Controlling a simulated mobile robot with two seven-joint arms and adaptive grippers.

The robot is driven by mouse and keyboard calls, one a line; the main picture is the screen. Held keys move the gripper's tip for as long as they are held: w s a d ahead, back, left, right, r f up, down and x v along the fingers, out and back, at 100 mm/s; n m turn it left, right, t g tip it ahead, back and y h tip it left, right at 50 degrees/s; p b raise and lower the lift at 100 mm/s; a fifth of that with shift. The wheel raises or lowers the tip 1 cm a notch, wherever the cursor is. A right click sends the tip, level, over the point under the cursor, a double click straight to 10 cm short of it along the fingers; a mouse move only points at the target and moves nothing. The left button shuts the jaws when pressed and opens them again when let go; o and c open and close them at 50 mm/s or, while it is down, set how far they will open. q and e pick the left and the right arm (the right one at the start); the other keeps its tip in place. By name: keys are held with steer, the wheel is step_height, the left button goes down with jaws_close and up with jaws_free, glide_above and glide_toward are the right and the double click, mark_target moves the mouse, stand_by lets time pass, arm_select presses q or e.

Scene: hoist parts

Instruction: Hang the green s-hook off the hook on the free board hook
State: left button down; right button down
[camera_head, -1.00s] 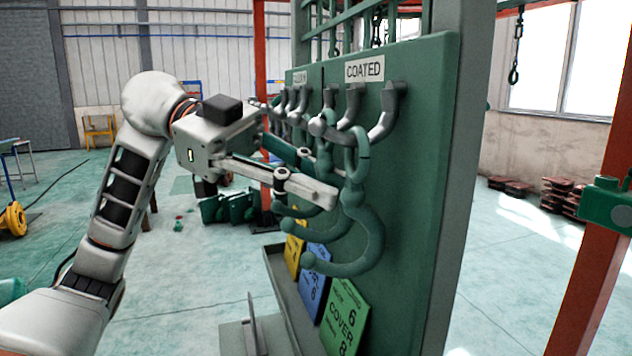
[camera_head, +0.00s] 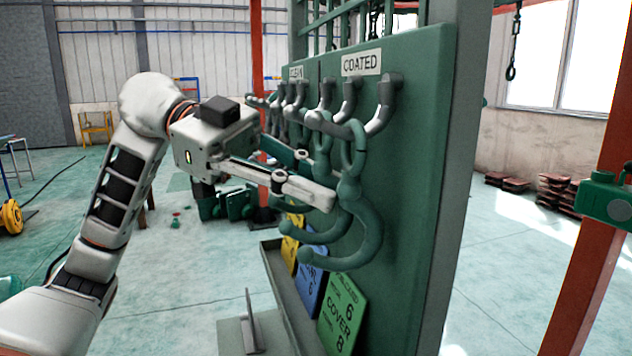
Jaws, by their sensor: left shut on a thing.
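A green s-hook (camera_head: 372,228) with a large open lower curve is at the near end of the board's hook row. My left gripper (camera_head: 328,185) is shut on its upper part. Its upper loop (camera_head: 359,160) overlaps the nearest grey board hook (camera_head: 382,115); I cannot tell whether it is around that hook or only in front of it. Another green hook (camera_head: 290,229) shows partly behind my fingers; what bears it is hidden. The green board (camera_head: 420,160) carries several grey hooks and a "COATED" label (camera_head: 361,62). My right gripper is not in view.
A grey tray (camera_head: 283,300) below the board holds yellow (camera_head: 289,250), blue (camera_head: 311,290) and green (camera_head: 342,312) plates. An orange post (camera_head: 590,230) with a green box (camera_head: 606,198) stands at right. Open floor lies between post and board.

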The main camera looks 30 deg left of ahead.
arm_select(q)
steer(key=c, duration=2)
jaws_free()
steer(key=shift+o, duration=0.2)
steer(key=shift+a, duration=0.15)
steer(key=v, duration=1.1)
steer(key=shift+a+r, duration=0.15)
steer(key=shift+a, duration=0.25)
